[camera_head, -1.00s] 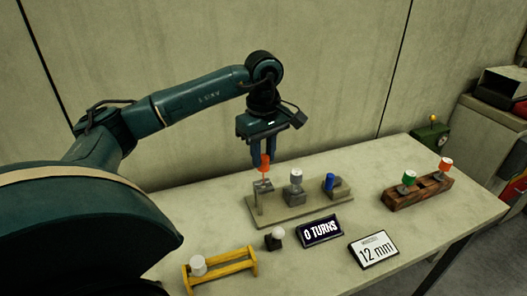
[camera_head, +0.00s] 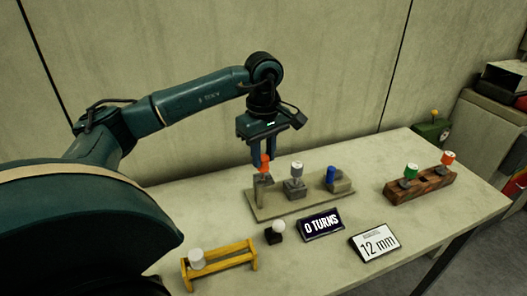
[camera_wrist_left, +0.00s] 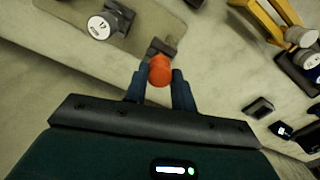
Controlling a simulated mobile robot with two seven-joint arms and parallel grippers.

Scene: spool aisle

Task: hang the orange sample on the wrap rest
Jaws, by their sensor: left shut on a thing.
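My left gripper (camera_head: 264,157) points down over the beige base plate (camera_head: 330,204). It is shut on the orange sample (camera_head: 265,164), which shows between the fingertips in the left wrist view (camera_wrist_left: 160,70). The sample is right above a grey post (camera_head: 263,184) at the plate's left end; whether they touch I cannot tell. Beside it on the plate stand a grey-and-white capped piece (camera_head: 296,169) and a blue peg (camera_head: 331,175) on a block. Which fixture is the wrap rest is not labelled. My right gripper is not in view.
A yellow rack (camera_head: 222,273) with a white spool stands front left. A dark block with a white ball (camera_head: 277,232), a "0 TURNS" display (camera_head: 321,225) and a "12 mm" sign (camera_head: 375,242) lie in front. A brown wooden block (camera_head: 421,187) holds green and orange-red pieces at right.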

